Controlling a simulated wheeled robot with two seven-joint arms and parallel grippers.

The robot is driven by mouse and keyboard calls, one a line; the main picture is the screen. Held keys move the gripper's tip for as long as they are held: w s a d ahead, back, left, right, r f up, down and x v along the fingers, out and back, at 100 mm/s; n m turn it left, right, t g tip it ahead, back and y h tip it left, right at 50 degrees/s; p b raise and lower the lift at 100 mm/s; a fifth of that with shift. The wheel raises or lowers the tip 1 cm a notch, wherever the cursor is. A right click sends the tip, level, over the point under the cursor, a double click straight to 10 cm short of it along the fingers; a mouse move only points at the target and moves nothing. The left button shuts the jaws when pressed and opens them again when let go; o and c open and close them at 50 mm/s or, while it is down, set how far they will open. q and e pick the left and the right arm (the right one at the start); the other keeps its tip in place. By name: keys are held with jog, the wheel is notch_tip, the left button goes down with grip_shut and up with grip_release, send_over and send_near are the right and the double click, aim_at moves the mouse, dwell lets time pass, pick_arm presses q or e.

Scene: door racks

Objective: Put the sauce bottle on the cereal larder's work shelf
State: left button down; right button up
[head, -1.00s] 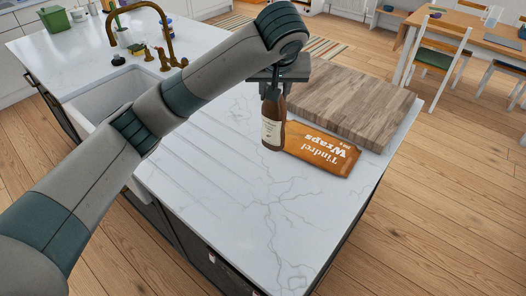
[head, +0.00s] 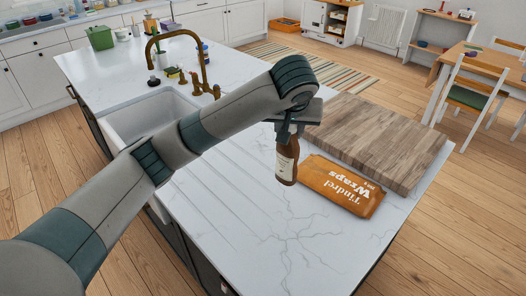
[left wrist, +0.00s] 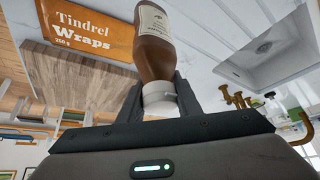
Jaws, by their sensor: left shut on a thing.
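The sauce bottle is brown with a pale label (head: 286,160). It hangs upright under my left gripper (head: 289,127), above the white marble island top. In the left wrist view the bottle (left wrist: 155,45) has its white cap end between the two dark fingers of the gripper (left wrist: 160,98). The gripper is shut on it. I cannot tell the exact height of the bottle's base over the counter. My right gripper is not in view. No cereal larder can be made out clearly.
An orange wraps packet (head: 340,186) lies right of the bottle, beside a thick wooden board (head: 375,138). A sink (head: 150,118) and brass tap (head: 180,62) are at the left. A white open-fronted cabinet (head: 331,22) and a shelf unit (head: 440,35) stand far back.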

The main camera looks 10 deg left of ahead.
pick_arm(q)
jog(key=w+a+f+p, duration=0.1)
jog(key=a+f+p, duration=0.1)
jog(key=a+f, duration=0.2)
jog(key=a, duration=0.3)
jog(key=shift+a+f+p, duration=0.25)
jog(key=shift+a+p, duration=0.05)
jog(key=shift+p, duration=0.05)
notch_tip(320, 180, down, 4)
jog(key=shift+p, duration=1)
jog(key=c, duration=1.3)
grip_release()
jog(key=shift+f, duration=0.1)
